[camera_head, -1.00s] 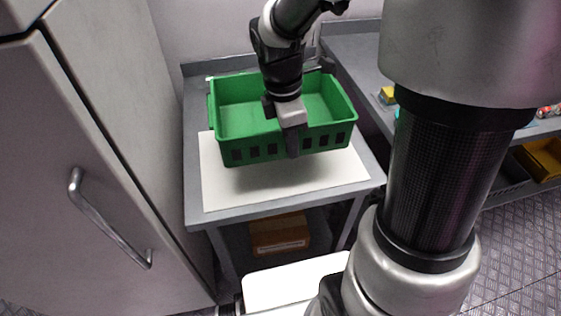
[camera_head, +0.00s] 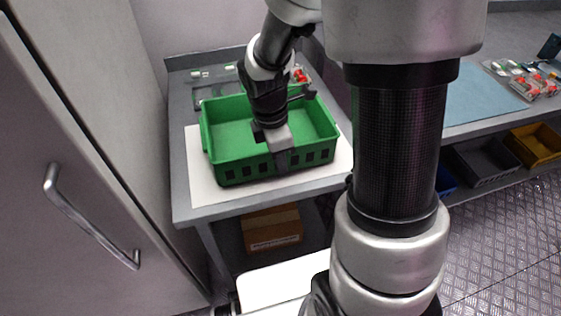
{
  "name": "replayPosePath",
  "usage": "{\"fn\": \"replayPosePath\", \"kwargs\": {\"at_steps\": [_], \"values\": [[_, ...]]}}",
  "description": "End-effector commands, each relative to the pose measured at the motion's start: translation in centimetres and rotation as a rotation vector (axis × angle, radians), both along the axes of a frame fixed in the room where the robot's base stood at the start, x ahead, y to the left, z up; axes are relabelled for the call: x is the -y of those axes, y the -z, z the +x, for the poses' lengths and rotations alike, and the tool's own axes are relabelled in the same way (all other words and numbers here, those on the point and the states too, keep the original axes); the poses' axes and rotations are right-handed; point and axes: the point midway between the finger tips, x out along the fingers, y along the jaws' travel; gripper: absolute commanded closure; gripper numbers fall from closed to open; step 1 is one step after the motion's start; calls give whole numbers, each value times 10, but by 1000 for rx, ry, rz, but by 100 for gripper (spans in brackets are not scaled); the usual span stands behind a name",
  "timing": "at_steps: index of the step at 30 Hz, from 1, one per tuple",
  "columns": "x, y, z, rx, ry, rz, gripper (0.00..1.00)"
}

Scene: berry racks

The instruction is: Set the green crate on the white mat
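The green crate (camera_head: 225,171) is empty and level over the white mat (camera_head: 203,192) on the grey table. Its base looks at or very near the mat; I cannot tell whether it touches all along. The mat shows to the left, in front and to the right of the crate. My gripper (camera_head: 283,158) comes down over the crate's front wall, with a dark finger against the outside of that wall. It looks shut on the wall; the inner finger is hidden.
A grey cabinet with a handle (camera_head: 90,218) stands close on the left. Behind the crate are small red items (camera_head: 299,75). A cardboard box (camera_head: 272,228) lies under the table. On the right, a bench holds a blue mat (camera_head: 478,98) and packages; yellow and grey bins sit below.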

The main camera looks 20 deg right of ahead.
Motion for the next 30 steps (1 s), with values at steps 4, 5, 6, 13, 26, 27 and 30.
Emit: {"fn": "replayPosePath", "kwargs": {"at_steps": [4, 5, 6, 13, 26, 27, 30], "values": [[0, 3, 0, 0, 0, 0, 89], [0, 3, 0, 0, 0, 0, 83], [0, 3, 0, 0, 0, 0, 78], [0, 3, 0, 0, 0, 0, 78], [-7, -59, 1, 5, -1, 0, 78], [-8, -68, 1, 4, 0, 0, 78], [-10, -88, 1, 5, 0, 1, 78]]}}
